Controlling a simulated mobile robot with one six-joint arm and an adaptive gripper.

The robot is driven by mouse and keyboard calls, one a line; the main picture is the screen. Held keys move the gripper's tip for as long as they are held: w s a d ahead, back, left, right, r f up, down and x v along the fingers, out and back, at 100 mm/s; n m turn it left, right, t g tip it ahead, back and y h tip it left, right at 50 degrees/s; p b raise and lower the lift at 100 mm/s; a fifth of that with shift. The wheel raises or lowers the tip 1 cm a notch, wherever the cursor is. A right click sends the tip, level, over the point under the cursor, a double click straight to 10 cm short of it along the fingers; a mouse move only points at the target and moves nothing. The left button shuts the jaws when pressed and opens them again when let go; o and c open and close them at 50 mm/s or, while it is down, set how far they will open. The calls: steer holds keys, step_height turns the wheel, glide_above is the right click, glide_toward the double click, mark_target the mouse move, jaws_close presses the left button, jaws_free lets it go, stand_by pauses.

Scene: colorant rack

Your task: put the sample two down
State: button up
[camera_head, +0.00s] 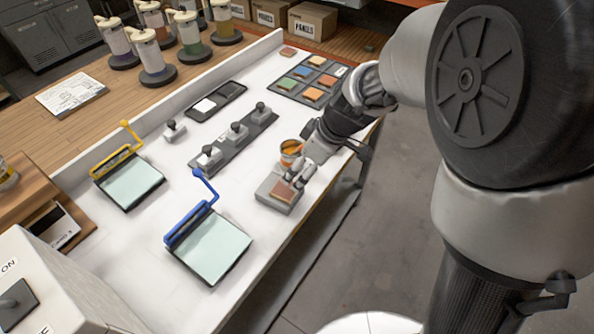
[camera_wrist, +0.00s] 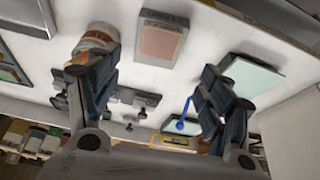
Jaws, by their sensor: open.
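A reddish-brown square sample (camera_head: 284,190) lies on a grey block (camera_head: 269,195) near the table's front edge. In the wrist view the sample (camera_wrist: 160,42) lies flat on the block, beyond my fingers. I cannot read a number on it. My gripper (camera_head: 301,176) is right beside the block in the head view, pointing down. In the wrist view my gripper (camera_wrist: 158,62) has its two fingers spread wide with nothing held between them. An orange-topped can (camera_head: 291,149) stands just behind my fingers and is partly hidden by the left finger in the wrist view.
A dark tray (camera_head: 296,97) of several coloured squares lies at the far end, with a loose brown square (camera_head: 288,52) beyond it. Blue-handled (camera_head: 215,247) and yellow-handled (camera_head: 132,183) boards lie left. A dark rack (camera_head: 232,146) with knobbed pieces stands mid-table. White table is clear between them.

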steer(key=shift+s+d+r, duration=0.1)
steer(key=shift+d+r, duration=0.1)
steer(key=shift+r, duration=0.3)
steer(key=s+d+r+m+h, duration=0.1)
steer(key=s+d+r+m, duration=0.2)
steer(key=s, duration=0.4)
steer(key=s+d+r+m+t+h, duration=0.1)
steer(key=s+d+r+m, duration=0.2)
steer(key=s, duration=0.5)
steer(key=s+d+r+m+t+h, duration=0.1)
steer(key=s+d+r+m, duration=0.2)
steer(key=s+r+m, duration=0.2)
steer(key=s, duration=0.3)
steer(key=shift+d+h, duration=0.2)
steer(key=shift+h, duration=0.2)
steer(key=shift+w, duration=0.1)
